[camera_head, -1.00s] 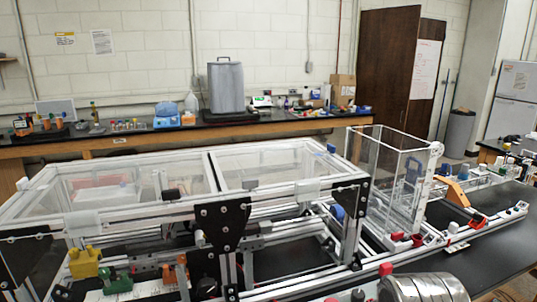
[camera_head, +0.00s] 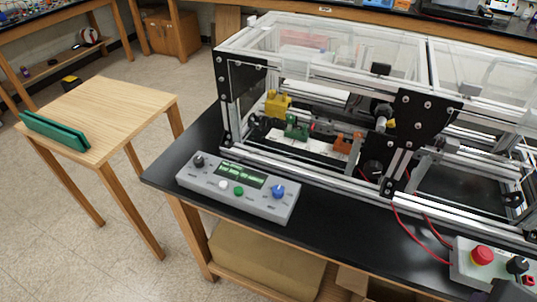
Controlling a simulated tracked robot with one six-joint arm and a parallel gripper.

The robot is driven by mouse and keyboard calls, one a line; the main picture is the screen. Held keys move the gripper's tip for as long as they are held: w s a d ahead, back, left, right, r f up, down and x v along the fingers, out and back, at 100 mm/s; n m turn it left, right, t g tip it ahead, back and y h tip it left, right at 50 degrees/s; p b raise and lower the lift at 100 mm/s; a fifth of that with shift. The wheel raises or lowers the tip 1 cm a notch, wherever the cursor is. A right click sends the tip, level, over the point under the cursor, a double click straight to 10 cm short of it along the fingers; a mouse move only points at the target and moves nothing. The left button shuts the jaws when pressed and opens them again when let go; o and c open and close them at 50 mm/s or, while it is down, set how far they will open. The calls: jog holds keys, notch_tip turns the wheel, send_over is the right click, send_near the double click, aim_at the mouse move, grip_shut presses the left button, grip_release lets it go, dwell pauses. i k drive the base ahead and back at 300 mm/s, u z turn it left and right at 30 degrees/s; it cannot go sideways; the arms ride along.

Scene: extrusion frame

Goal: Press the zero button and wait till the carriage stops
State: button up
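A grey control box (camera_head: 238,189) lies on the black bench top in front of the frame. It has a lit green display (camera_head: 241,175), a black knob (camera_head: 198,161), a white button (camera_head: 224,184), a green button (camera_head: 238,191) and a blue knob (camera_head: 278,191). The labels are too small to read, so I cannot tell which one is the zero button. Inside the extrusion frame (camera_head: 300,177) are a yellow block (camera_head: 278,103), a green block (camera_head: 297,127) and an orange block (camera_head: 345,143). I cannot tell which part is the carriage. My gripper is not in view.
A second box with a red mushroom button (camera_head: 482,255) sits at the lower right, with red wires (camera_head: 428,237) running to the frame. A wooden table (camera_head: 105,105) with a green holder (camera_head: 55,131) stands at the left.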

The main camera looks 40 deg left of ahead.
aim_at(223, 185)
jog(key=u, duration=2.1)
